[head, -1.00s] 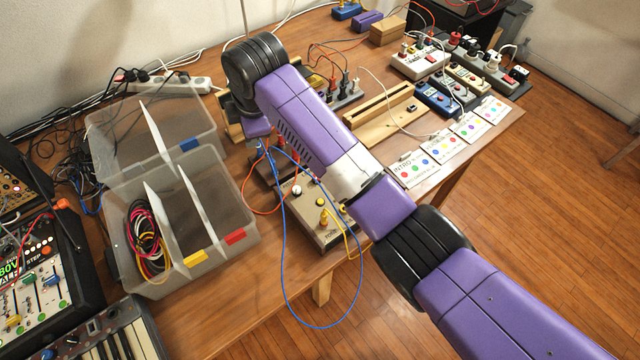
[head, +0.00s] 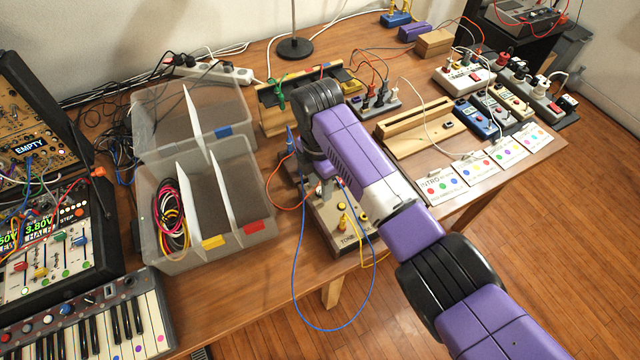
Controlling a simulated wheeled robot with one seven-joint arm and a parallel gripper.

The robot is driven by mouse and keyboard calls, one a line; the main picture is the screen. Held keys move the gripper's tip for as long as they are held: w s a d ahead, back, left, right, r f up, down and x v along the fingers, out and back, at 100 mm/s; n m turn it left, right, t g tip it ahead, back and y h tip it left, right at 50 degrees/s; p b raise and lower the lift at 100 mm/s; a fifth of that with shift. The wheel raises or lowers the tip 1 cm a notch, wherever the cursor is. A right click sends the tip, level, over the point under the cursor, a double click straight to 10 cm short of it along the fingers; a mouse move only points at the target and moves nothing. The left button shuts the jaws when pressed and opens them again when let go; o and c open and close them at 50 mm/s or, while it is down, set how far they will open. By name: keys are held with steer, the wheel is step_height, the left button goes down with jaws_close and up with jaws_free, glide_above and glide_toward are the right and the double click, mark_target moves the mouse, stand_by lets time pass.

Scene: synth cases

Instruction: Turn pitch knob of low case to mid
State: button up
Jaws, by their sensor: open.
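Two synth panels stand at the left edge of the head view. The lower one (head: 77,271), which I take to be the low case, has lit green readouts, coloured sliders and patch cables. Its knobs are too small to tell which one is pitch or how it is set. The upper panel (head: 62,158) leans back behind it and has a display reading EMPTY. My purple arm reaches in from the lower right to the middle of the table, well to the right of the low case. My gripper is hidden behind the arm.
A keyboard (head: 97,321) sits in front of the low case. A clear divided bin (head: 150,262) with cables stands between the case and my arm. A beige box (head: 338,226) with a hanging blue cable lies beneath my arm. Bare table shows in front of the bin.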

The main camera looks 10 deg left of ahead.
steer(key=shift+f, duration=0.45)
jaws_close()
